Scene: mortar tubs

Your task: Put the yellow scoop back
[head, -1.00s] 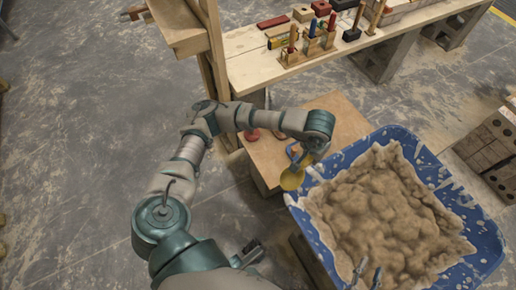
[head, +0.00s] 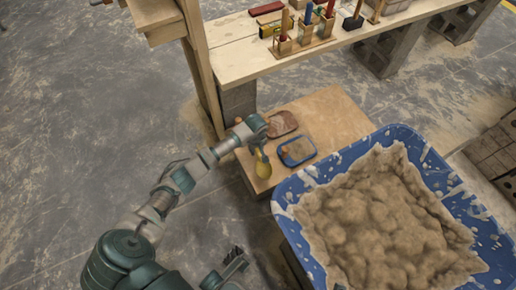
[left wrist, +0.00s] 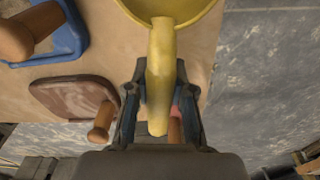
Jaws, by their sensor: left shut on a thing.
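The yellow scoop (head: 263,169) is at my left gripper (head: 258,146), over the left part of a low wooden board (head: 337,112). In the left wrist view, my left gripper (left wrist: 160,105) is shut on the handle of the yellow scoop (left wrist: 160,65), and its round bowl points away from me, cut by the top edge. I cannot tell whether the scoop touches the board. A blue-edged tool (head: 297,151) and a brown tool (head: 282,123) lie on the board beside it.
A blue tub (head: 288,212) full of mortar (head: 385,215) stands right of the board. Behind is a wooden bench (head: 240,62) with a rack of tools (head: 303,42). A wooden post (head: 203,65) rises near the board's back left. Floor at left is clear.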

